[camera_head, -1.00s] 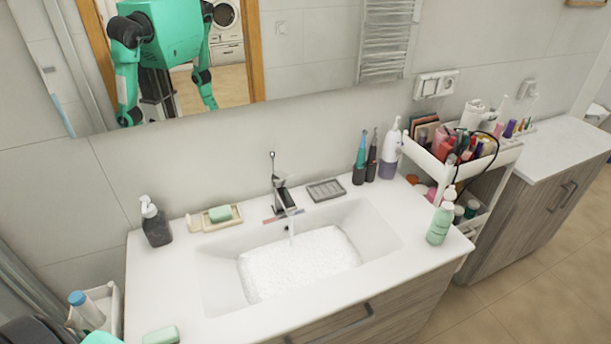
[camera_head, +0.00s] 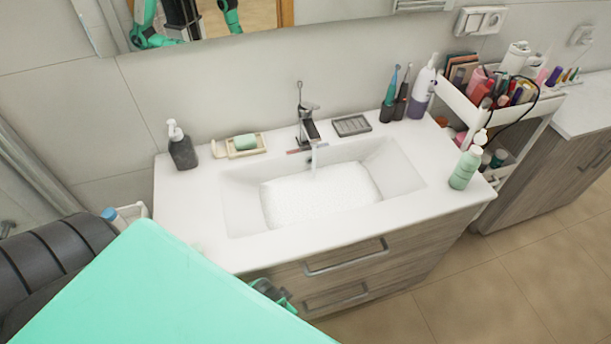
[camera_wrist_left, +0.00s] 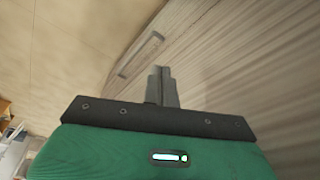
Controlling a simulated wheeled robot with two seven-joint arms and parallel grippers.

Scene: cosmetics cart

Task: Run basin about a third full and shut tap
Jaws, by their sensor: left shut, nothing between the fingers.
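The white basin (camera_head: 240,187) is set in the vanity top and holds pale, rippled water (camera_head: 320,195) over its floor; I cannot tell the exact depth. The chrome tap (camera_head: 308,128) stands behind it, with a thin stream (camera_head: 313,158) falling from its spout. My left arm (camera_head: 160,290) covers the lower left of the head view. My left gripper is shut and empty in the left wrist view (camera_wrist_left: 162,86), low in front of the wood-grain drawers (camera_wrist_left: 220,60), apart from the tap. My right gripper is not in view.
A soap dispenser (camera_head: 181,147), a soap dish (camera_head: 233,149) and a grey tray (camera_head: 352,125) stand along the back. Toothbrushes and a green bottle (camera_head: 465,168) are at the right, beside the loaded cart (camera_head: 541,111). The counter's front strip is clear.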

